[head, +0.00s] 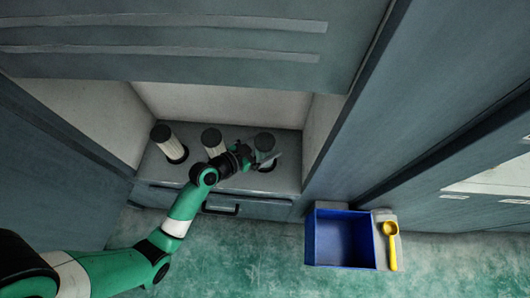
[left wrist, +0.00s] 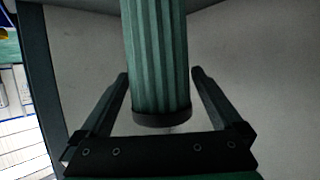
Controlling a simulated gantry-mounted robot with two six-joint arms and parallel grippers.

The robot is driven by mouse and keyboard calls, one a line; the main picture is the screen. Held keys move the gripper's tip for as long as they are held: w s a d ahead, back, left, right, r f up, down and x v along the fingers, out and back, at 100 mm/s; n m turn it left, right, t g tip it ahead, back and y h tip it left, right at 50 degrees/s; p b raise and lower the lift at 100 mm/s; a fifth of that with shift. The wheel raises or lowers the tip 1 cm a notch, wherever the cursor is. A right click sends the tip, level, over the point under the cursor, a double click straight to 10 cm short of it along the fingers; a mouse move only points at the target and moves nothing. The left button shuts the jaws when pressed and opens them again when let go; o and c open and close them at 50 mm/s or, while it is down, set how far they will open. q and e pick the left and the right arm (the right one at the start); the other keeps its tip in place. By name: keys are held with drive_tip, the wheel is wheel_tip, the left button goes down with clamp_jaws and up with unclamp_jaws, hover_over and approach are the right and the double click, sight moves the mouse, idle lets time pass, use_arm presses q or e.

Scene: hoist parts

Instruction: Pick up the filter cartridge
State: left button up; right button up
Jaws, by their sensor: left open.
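Three upright filter cartridges with dark round caps stand in a row on a grey ledge: a left one (head: 173,143), a middle one (head: 213,141) and a right one (head: 265,141). My left gripper (head: 266,159) is at the right cartridge and hides much of its body. In the left wrist view, a ribbed green cartridge (left wrist: 157,60) with a black end band stands between the two open fingers of my left gripper (left wrist: 160,75). Gaps show on both sides, so the fingers do not grip it. My right gripper is not in view.
The ledge (head: 150,165) lies in a recess with pale walls close on both sides. A drawer with a dark handle (head: 221,209) is below it. A blue bin (head: 341,262) and a yellow scoop (head: 391,240) are at the lower right.

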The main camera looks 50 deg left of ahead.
sight(271, 137)
use_arm(q)
drive_tip(key=shift+f, duration=0.1)
drive_tip(key=shift+c, duration=0.3)
drive_tip(key=shift+w, duration=0.1)
drive_tip(key=c, duration=1.4)
drive_tip(key=r+p, duration=0.2)
drive_tip(key=r, duration=0.1)
drive_tip(key=r+p, duration=0.1)
drive_tip(key=shift+s+d+r, duration=0.15)
drive_tip(key=shift+s+r, duration=0.2)
drive_tip(key=shift+r, duration=0.05)
drive_tip(key=s+d+r+p, duration=0.1)
drive_tip(key=s+r, duration=0.1)
drive_tip(key=s, duration=0.2)
drive_tip(key=s+d+r+p, duration=0.2)
drive_tip(key=s+r, duration=0.1)
drive_tip(key=s, duration=0.1)
drive_tip(key=s+d+r+p, duration=0.1)
drive_tip(key=s+r+p, duration=0.1)
drive_tip(key=s+r, duration=0.1)
drive_tip(key=shift+s+d+r, duration=0.2)
drive_tip(key=shift+s+d, duration=0.15)
drive_tip(key=shift+s, duration=0.4)
drive_tip(key=shift+d, duration=0.1)
